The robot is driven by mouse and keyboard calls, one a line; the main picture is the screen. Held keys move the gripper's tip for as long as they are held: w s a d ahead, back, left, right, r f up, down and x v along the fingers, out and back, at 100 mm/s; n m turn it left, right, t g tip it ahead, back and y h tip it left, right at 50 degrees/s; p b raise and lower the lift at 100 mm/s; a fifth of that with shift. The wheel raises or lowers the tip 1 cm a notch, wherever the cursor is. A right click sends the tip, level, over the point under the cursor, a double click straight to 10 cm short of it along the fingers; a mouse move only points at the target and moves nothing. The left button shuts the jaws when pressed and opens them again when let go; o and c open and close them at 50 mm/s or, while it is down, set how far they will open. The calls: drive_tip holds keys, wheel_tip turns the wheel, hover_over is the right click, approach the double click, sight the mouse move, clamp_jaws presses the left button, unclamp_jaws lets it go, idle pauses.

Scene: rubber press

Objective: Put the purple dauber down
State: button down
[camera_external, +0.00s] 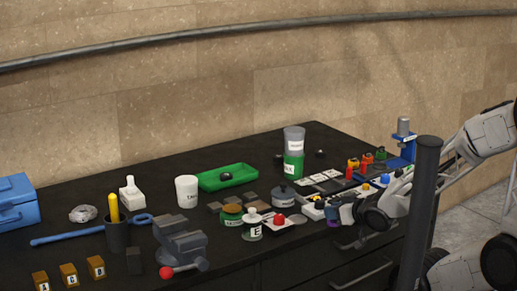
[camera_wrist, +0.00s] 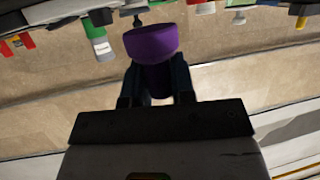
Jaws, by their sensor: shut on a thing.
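The purple dauber (camera_wrist: 152,42) has a wide rounded purple head and a narrower body. In the wrist view my gripper (camera_wrist: 156,85) is shut on its narrower body, with a dark finger on each side. In the external view the purple dauber (camera_external: 333,223) is a small purple patch at my gripper (camera_external: 338,212), near the table's front edge at the right. The arm hides part of it. I cannot tell whether the dauber touches the table.
A white bottle marked E (camera_external: 252,228), a red-topped piece (camera_external: 279,219) and a grey labelled pot (camera_external: 284,197) stand left of my gripper. Several coloured pieces crowd behind it. A dark post (camera_external: 420,210) rises in front of the arm. A green tray (camera_external: 227,178) lies farther back.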

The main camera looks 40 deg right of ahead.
drive_tip(key=shift+s+f, duration=0.2)
drive_tip(key=shift+s, duration=0.1)
drive_tip(key=shift+w, duration=0.3)
drive_tip(key=shift+w+a+f, duration=0.15)
drive_tip(key=shift+w+f, duration=0.05)
drive_tip(key=shift+w, duration=2.1)
drive_tip(key=shift+w+a+f, duration=0.2)
drive_tip(key=shift+w+f, duration=0.05)
drive_tip(key=shift+w, duration=2)
drive_tip(key=shift+w+a+f, duration=0.15)
drive_tip(key=shift+w+f, duration=0.05)
drive_tip(key=shift+w, duration=2.1)
drive_tip(key=shift+w, duration=0.1)
drive_tip(key=shift+w, duration=0.65)
drive_tip(key=shift+w+f, duration=0.1)
drive_tip(key=shift+f, duration=1.55)
drive_tip(key=shift+f, duration=0.1)
drive_tip(key=c, duration=1)
unclamp_jaws()
drive_tip(key=shift+o, duration=0.2)
drive_tip(key=shift+f, duration=0.1)
